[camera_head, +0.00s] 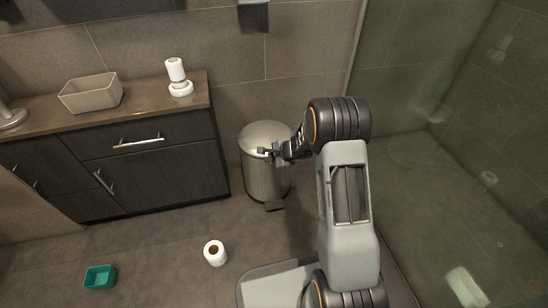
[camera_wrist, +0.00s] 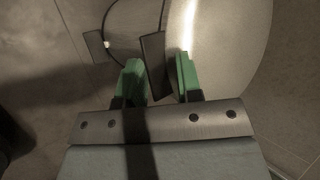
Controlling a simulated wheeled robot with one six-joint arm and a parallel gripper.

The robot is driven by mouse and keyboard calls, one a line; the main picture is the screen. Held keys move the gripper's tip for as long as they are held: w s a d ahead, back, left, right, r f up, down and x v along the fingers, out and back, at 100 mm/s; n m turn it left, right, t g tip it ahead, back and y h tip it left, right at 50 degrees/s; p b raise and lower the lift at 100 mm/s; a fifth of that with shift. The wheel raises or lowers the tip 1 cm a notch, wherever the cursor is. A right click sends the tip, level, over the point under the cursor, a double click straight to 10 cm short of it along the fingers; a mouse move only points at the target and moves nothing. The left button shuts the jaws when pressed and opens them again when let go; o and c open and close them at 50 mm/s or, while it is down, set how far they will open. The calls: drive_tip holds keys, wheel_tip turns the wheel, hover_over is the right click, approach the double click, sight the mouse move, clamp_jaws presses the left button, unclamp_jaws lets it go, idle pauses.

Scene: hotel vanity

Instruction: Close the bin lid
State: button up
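The bin (camera_head: 266,178) is a grey metal cylinder standing on the floor against the wall, right of the vanity. Its rounded lid (camera_head: 262,132) appears to lie down over the top; a small gap at the rim cannot be ruled out. My gripper (camera_head: 267,151) is at the front upper edge of the bin, by the lid. In the wrist view, my green-tipped fingers (camera_wrist: 161,78) are apart, with a dark flat piece (camera_wrist: 153,62) between or beyond them. The bright metal surface (camera_wrist: 228,45) of the bin fills the right side. Contact cannot be told.
A dark vanity (camera_head: 150,165) with a beige box (camera_head: 92,93) and a white item (camera_head: 177,76) stands left. A paper roll (camera_head: 215,253) and a teal box (camera_head: 100,277) lie on the floor. A glass shower wall (camera_head: 385,75) is right.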

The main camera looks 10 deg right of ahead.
drive_tip(key=shift+r, duration=0.15)
drive_tip(key=p+v, duration=0.5)
drive_tip(key=v, duration=0.8)
drive_tip(key=shift+s+d+r, duration=0.15)
drive_tip(key=shift+s+r, duration=0.05)
drive_tip(key=shift+s, duration=0.05)
drive_tip(key=s+a+r+n+g+p, duration=0.1)
drive_tip(key=s+a+r+n+p, duration=0.2)
drive_tip(key=r+p, duration=0.55)
drive_tip(key=s+a+r+n+g+p, duration=0.1)
drive_tip(key=s+a+r+n+p, duration=0.3)
drive_tip(key=r, duration=0.8)
drive_tip(key=s+a+r+n+g+p, duration=0.1)
drive_tip(key=s+r+n+p, duration=0.1)
drive_tip(key=r+p, duration=0.65)
drive_tip(key=s+r+n+h+p, duration=0.1)
drive_tip(key=s+r+p, duration=0.3)
drive_tip(key=r, duration=0.4)
drive_tip(key=s+d+r+n+h+p, duration=0.1)
drive_tip(key=s+r+n+h+p, duration=0.1)
drive_tip(key=s+r+n+p, duration=0.2)
drive_tip(key=s+d+r+n+h+p, duration=0.1)
drive_tip(key=s+r+p, duration=0.3)
drive_tip(key=r+p, duration=0.4)
wheel_tip(320, 180, up, 5)
drive_tip(key=shift+s+d+f+n+h+p, duration=0.2)
drive_tip(key=shift+s+n+h+p, duration=0.15)
drive_tip(key=shift+n, duration=0.55)
